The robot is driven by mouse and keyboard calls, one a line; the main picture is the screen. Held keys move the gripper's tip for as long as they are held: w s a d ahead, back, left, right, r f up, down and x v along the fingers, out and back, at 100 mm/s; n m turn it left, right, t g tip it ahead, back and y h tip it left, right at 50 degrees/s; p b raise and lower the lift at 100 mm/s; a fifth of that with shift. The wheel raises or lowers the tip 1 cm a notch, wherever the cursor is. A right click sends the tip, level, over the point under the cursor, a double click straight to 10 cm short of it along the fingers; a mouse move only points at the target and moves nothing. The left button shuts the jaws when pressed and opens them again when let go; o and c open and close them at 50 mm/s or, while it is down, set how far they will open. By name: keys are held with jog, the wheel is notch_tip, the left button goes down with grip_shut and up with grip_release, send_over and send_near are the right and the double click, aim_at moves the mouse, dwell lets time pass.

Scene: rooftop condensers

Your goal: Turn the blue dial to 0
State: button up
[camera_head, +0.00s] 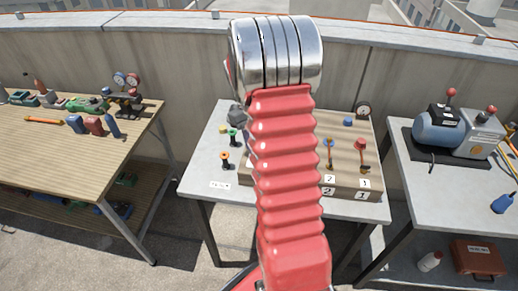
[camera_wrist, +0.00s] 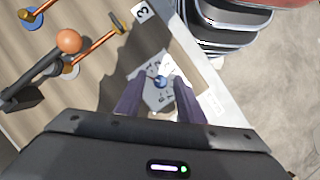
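In the wrist view, the small blue dial (camera_wrist: 160,82) sits on a pale marked plate (camera_wrist: 152,99) near the edge of the wooden board. The marks around it are too small to read surely. My gripper (camera_wrist: 159,88) is open, with one dark finger on each side of the dial. I see a gap between the fingers and the dial; whether they reach down to its height, I cannot tell. In the head view my red arm covers the middle of the board, and I cannot see my gripper or make out the dial there.
The wooden board (camera_head: 345,152) carries levers with orange handles (camera_head: 329,153), a blue cap (camera_head: 348,122) and a gauge (camera_head: 363,109). An orange ball (camera_wrist: 68,40) on a dark lever stands left of my gripper. A tool bench (camera_head: 65,145) is left, a motor table (camera_head: 450,162) right.

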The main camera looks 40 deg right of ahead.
jog(key=v, duration=1.3)
jog(key=shift+r, duration=0.35)
jog(key=shift+w+d, duration=0.1)
jog(key=a+f+m+t, duration=0.1)
jog(key=a+f+t, duration=0.1)
jog(key=a+f, duration=0.15)
jog(key=s+a+r+t, duration=0.2)
jog(key=s+a, duration=0.3)
jog(key=a, duration=0.3)
jog(key=s+a+r+n+t, duration=0.1)
jog(key=s+a+r+t, duration=0.2)
jog(key=s+a, duration=0.3)
jog(key=s+a+r+n+t, duration=0.1)
jog(key=s+a, duration=0.4)
jog(key=a, duration=0.6)
jog(key=shift+s+a+r+t, duration=0.25)
jog(key=shift+r+t, duration=0.55)
jog(key=shift+t, duration=0.3)
